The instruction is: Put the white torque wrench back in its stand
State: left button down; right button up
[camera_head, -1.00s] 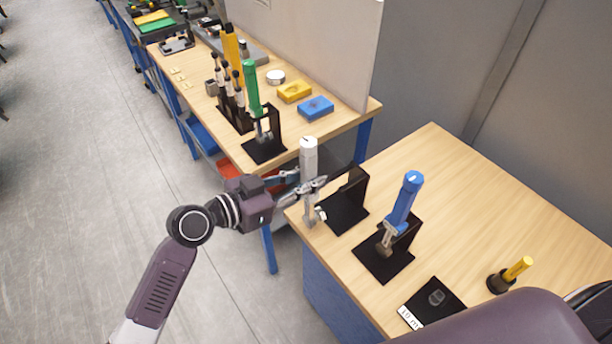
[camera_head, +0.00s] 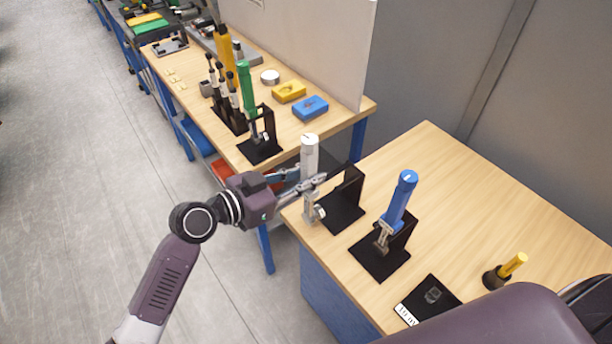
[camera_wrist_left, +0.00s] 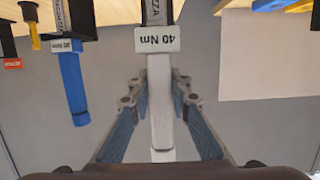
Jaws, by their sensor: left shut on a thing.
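The white torque wrench (camera_head: 309,156) stands upright in my left gripper (camera_head: 304,184), near the left edge of the near table. My left gripper is shut on its shaft. In the left wrist view the wrench (camera_wrist_left: 160,95) runs between the fingers (camera_wrist_left: 158,108), behind a white label reading "40 Nm" (camera_wrist_left: 157,39). A black stand (camera_head: 343,208) is just right of the wrench, its upright close to the wrench. Whether the wrench touches the stand I cannot tell. My right gripper is not in view.
A blue torque wrench (camera_head: 398,205) sits in its stand to the right. A yellow-handled tool (camera_head: 512,265) and a black plate (camera_head: 428,299) are farther right. A green wrench (camera_head: 246,88) stands on the far table. The back of the near table (camera_head: 437,155) is clear.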

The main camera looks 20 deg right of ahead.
pick_arm(q)
jog(key=shift+w+d+r+b, duration=0.1)
jog(key=shift+w+d+b, duration=0.15)
jog(key=shift+d, duration=0.45)
jog(key=shift+w+d+r+b, duration=0.1)
jog(key=shift+w+d+b, duration=0.15)
jog(key=shift+d, duration=0.4)
jog(key=shift+w+d+r+b, duration=0.15)
jog(key=shift+w+d, duration=0.1)
jog(key=shift+d, duration=0.45)
jog(key=shift+w+d+b, duration=0.3)
jog(key=shift+d+b, duration=0.05)
jog(key=shift+d, duration=0.45)
jog(key=shift+w+d+b, duration=0.25)
jog(key=shift+d+b, duration=0.1)
jog(key=shift+d, duration=0.4)
jog(key=shift+w+d+b, duration=0.3)
jog(key=shift+d+b, duration=0.05)
jog(key=shift+d, duration=0.45)
jog(key=shift+a+f+b, duration=0.1)
jog(key=shift+f+b, duration=0.85)
jog(key=shift+b, duration=0.2)
dwell(0.7)
jog(key=c, duration=1.7)
grip_release()
jog(key=shift+s+f, duration=0.1)
